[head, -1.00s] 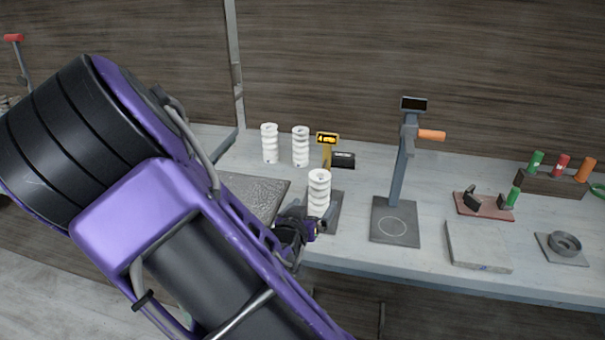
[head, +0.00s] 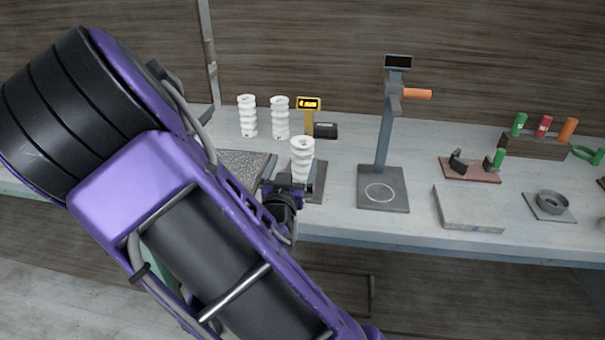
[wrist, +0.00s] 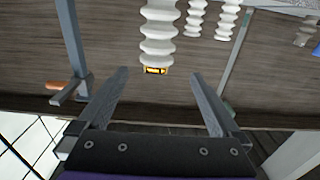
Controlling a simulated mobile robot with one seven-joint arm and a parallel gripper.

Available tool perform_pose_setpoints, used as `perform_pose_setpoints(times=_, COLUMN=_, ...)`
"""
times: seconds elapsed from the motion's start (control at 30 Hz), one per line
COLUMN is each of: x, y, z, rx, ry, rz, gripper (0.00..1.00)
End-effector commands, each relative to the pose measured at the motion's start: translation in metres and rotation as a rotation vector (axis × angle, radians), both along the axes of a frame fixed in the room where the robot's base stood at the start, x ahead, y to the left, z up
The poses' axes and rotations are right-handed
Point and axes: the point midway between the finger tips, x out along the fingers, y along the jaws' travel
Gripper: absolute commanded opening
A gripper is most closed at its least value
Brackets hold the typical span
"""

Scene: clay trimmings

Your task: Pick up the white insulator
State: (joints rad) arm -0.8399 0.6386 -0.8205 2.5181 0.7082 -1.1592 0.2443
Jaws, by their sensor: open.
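A white ribbed insulator (head: 302,160) stands upright on a dark plate (head: 319,182) in front of a yellow display in the head view. Two more white insulators, a left one (head: 248,118) and a right one (head: 280,118), stand behind it to the left. My gripper (head: 289,184) is low in front of the near insulator and hides its foot. In the wrist view, which looks upside down, my gripper (wrist: 160,74) has its two fingers wide apart and nothing between them. The near insulator (wrist: 158,32) shows beyond the fingertips, roughly centred. I see no contact.
A yellow display (head: 309,104) and a small black box (head: 326,131) stand behind the near insulator. A grey textured slab (head: 245,165) lies left. A grey stand (head: 384,140) with an orange handle rises to the right. A pale slab (head: 467,209) lies farther right.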

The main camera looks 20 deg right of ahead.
Motion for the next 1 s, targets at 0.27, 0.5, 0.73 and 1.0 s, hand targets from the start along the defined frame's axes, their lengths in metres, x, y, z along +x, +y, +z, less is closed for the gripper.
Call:
perform_pose_setpoints(times=0.27, x=0.046, y=-0.033, z=0.0, rx=-0.004, ry=0.0, rz=-0.003, gripper=1.0)
perform_pose_setpoints(times=0.5, x=0.063, y=-0.043, z=-0.001, rx=-0.002, ry=0.001, rz=-0.001, gripper=1.0)
perform_pose_setpoints(times=0.73, x=0.084, y=-0.064, z=-0.01, rx=-0.004, ry=0.003, rz=-0.002, gripper=1.0)
perform_pose_setpoints(times=1.0, x=0.102, y=-0.076, z=-0.009, rx=-0.001, ry=0.002, rz=0.0, gripper=1.0)
